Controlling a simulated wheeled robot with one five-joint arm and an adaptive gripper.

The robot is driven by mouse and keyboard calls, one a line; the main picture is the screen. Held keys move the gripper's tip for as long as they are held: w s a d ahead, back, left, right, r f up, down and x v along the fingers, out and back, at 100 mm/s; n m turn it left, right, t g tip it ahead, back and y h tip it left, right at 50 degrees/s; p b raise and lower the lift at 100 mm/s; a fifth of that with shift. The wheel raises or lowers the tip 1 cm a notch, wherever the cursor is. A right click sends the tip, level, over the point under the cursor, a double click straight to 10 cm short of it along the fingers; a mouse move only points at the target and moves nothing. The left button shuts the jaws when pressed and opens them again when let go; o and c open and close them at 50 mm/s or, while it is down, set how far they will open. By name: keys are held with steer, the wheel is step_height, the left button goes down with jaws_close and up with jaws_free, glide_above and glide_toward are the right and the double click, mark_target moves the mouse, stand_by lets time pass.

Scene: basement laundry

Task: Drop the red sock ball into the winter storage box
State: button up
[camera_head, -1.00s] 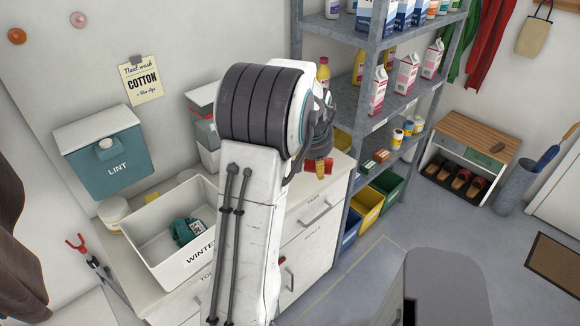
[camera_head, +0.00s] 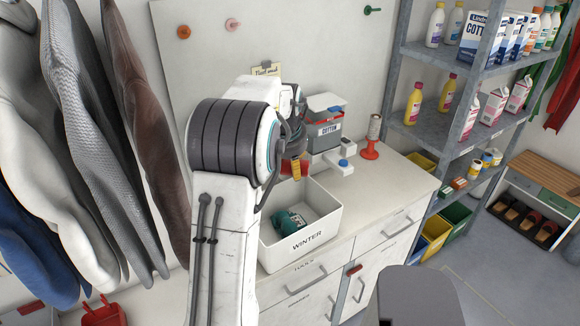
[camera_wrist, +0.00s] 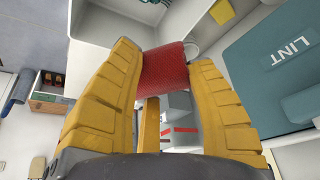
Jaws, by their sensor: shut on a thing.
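The red sock ball (camera_wrist: 165,72) is held between the yellow fingers of my gripper (camera_wrist: 167,88) in the wrist view. In the head view my gripper (camera_head: 296,170) is partly hidden by my arm, with some red showing beside its yellow fingertip. The winter storage box (camera_head: 307,240) is a white open box labelled WINTER on the counter. A teal item (camera_head: 290,220) lies inside it. My gripper appears just above the box's back rim in the head view; its exact height over the box is hard to tell. My arm hides the box's left side.
Shelves (camera_head: 440,130) stand right, hanging garments (camera_head: 90,130) left. The counter's right part is clear. The LINT bin (camera_wrist: 285,80) shows in the wrist view.

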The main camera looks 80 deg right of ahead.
steer(key=shift+w+a+f, duration=0.1)
steer(key=shift+w+a, duration=0.1)
steer(key=shift+a, duration=0.15)
steer(key=shift+s+a, duration=0.1)
steer(key=shift+s+f, duration=0.25)
steer(key=shift+f, duration=0.15)
steer(key=shift+w+f+b, duration=0.15)
steer(key=shift+f+b, duration=0.35)
steer(key=shift+b, duration=0.05)
steer(key=shift+f+b, duration=1.5)
steer(key=shift+f, duration=0.75)
steer(key=o, duration=1.1)
steer(key=shift+o, duration=0.2)
steer(key=shift+r, duration=0.1)
